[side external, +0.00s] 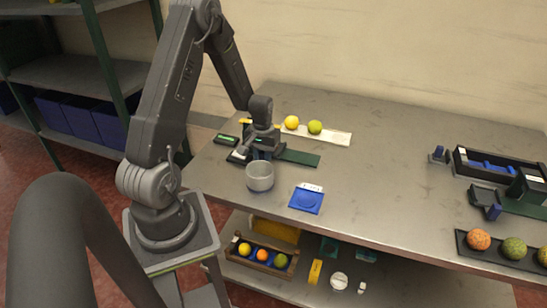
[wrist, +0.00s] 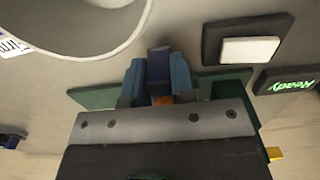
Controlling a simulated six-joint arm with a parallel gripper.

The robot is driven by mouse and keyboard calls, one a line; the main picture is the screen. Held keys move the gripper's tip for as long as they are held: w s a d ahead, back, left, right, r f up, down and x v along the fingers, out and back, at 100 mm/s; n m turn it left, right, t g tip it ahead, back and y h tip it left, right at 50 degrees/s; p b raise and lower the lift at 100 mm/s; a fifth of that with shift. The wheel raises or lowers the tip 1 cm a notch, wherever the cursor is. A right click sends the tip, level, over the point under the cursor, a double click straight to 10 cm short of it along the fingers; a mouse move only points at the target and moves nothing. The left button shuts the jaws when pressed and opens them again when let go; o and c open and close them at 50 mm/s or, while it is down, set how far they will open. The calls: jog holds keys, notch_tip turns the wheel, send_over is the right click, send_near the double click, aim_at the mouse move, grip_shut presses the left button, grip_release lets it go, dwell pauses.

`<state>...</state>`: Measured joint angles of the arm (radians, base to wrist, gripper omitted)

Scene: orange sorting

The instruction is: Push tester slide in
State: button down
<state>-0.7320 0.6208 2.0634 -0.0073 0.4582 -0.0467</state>
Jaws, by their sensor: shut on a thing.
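The tester stands on a dark green base (side external: 300,158) at the left part of the table, and this green also shows in the wrist view (wrist: 90,97). My gripper (side external: 258,150) is down at the tester. In the wrist view my gripper (wrist: 158,80) has its two blue fingers closed on both sides of a dark blue handle (wrist: 158,62), which looks like the tester slide's handle. A bit of orange (wrist: 162,99) shows just behind the handle. A grey plate hides most of the tester and slide, so I cannot tell how far in the slide is.
A grey bowl (side external: 260,184) stands close in front of the tester. A small display (wrist: 291,81) reads "Ready" beside a white button (wrist: 249,50). A blue tray (side external: 306,204) lies to the right. Yellow (side external: 291,122) and green (side external: 315,127) fruit lie behind. The table's middle is clear.

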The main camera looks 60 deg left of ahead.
jog(key=shift+s+a, duration=0.15)
jog(key=shift+a, duration=0.1)
jog(key=c, duration=1)
grip_release()
jog(key=shift+o, duration=0.2)
notch_tip(320, 180, up, 14)
jog(key=shift+d, duration=0.1)
jog(key=s+d+r+m+t+y, duration=0.1)
jog(key=s+d+r+m+t, duration=0.15)
jog(key=d+r, duration=0.55)
jog(key=s+d+r+m+t, duration=0.1)
jog(key=d+r+m, duration=0.25)
jog(key=d, duration=0.85)
jog(key=s+d+r+m+t+h, duration=0.1)
jog(key=s+d+r+m+t, duration=0.1)
jog(key=s+d, duration=0.4)
jog(key=shift+s+d+m, duration=0.3)
jog(key=shift+s+m, duration=0.2)
jog(key=shift+s, duration=0.1)
